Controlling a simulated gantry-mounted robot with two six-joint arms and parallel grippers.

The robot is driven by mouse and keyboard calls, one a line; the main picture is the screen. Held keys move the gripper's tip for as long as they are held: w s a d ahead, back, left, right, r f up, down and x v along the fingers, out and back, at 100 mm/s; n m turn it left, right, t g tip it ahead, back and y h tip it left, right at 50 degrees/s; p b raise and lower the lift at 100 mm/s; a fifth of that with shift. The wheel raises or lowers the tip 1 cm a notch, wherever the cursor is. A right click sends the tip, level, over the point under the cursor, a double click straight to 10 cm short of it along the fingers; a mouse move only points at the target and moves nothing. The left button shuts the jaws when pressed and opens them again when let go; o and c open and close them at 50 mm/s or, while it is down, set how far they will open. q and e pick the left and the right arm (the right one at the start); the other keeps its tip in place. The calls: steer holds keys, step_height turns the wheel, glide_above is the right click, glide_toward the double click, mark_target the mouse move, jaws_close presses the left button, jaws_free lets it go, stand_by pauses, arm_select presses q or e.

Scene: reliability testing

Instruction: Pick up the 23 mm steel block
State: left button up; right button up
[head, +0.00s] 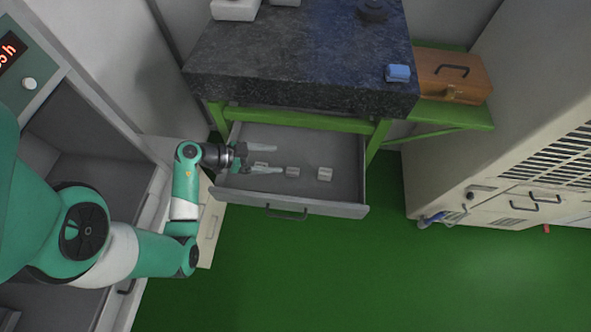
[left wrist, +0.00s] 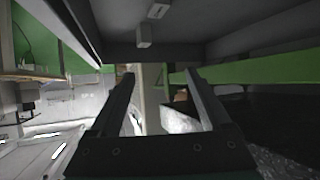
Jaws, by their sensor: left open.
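Several small light-grey metal blocks lie in the open drawer: a right one (head: 324,174), a middle one (head: 292,171) and another (head: 261,165) close to my left gripper's fingers. I cannot tell by sight which is the 23 mm block. My left gripper (head: 272,159) reaches into the drawer from the left, with its fingers spread and nothing seen between them. In the left wrist view the open fingers (left wrist: 160,78) point toward the drawer, and two blocks show beyond the tips, a nearer one (left wrist: 144,37) and a farther one (left wrist: 158,10). My right gripper is not in view.
The drawer (head: 345,186) hangs under a dark stone-topped bench (head: 300,55) with a green frame. A blue object (head: 398,73) sits at the bench's right corner. A wooden case (head: 455,78) stands right of it. The green floor in front is clear.

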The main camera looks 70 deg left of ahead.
arm_select(q)
steer(key=b, duration=0.6)
glide_toward(292, 171)
steer(key=x, duration=0.3)
steer(key=shift+s+f, duration=0.1)
steer(key=shift+f, duration=0.15)
steer(key=shift+w, duration=0.45)
steer(key=b+x, duration=0.3)
steer(key=x, duration=0.2)
steer(key=shift+w+d+f, duration=0.1)
steer(key=shift+w+f, duration=0.1)
steer(key=shift+w, duration=0.15)
jaws_close()
